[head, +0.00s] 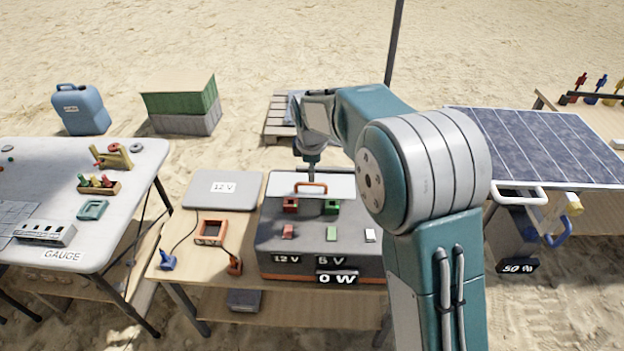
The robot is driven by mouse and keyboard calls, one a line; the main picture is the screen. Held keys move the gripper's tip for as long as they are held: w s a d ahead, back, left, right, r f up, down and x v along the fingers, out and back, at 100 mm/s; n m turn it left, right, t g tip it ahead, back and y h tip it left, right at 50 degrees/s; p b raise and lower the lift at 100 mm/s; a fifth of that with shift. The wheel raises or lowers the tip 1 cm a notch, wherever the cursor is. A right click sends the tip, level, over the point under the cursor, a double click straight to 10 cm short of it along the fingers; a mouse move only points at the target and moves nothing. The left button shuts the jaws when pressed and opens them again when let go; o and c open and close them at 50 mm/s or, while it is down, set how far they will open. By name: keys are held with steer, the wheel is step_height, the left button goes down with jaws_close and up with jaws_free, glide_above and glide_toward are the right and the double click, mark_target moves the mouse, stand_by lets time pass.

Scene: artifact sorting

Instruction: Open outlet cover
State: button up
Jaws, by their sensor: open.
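A dark grey power box (320,238) stands on the middle wooden table and is labelled 12 V, 5 V and 0 W. A pale outlet cover (340,185) with an orange handle (311,184) is at its back edge, behind a red outlet (290,205) and a green outlet (331,207). Both outlets show below the cover; its exact tilt is hard to tell. My gripper (311,172) points down just above and behind the handle. It is open; whether it touches the handle cannot be told. My arm hides the box's right side.
A grey 12 V panel (222,188), an orange frame (211,232) and two cabled plugs lie left of the box. A GAUGE table (130,165) stands further left. A solar panel (545,145) stands at the right. Sand behind is partly clear.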

mark_target(312, 184)
steer(key=f, duration=0.2)
steer(key=w+f, duration=0.1)
steer(key=f, duration=0.2)
steer(key=shift+f, duration=0.1)
jaws_close()
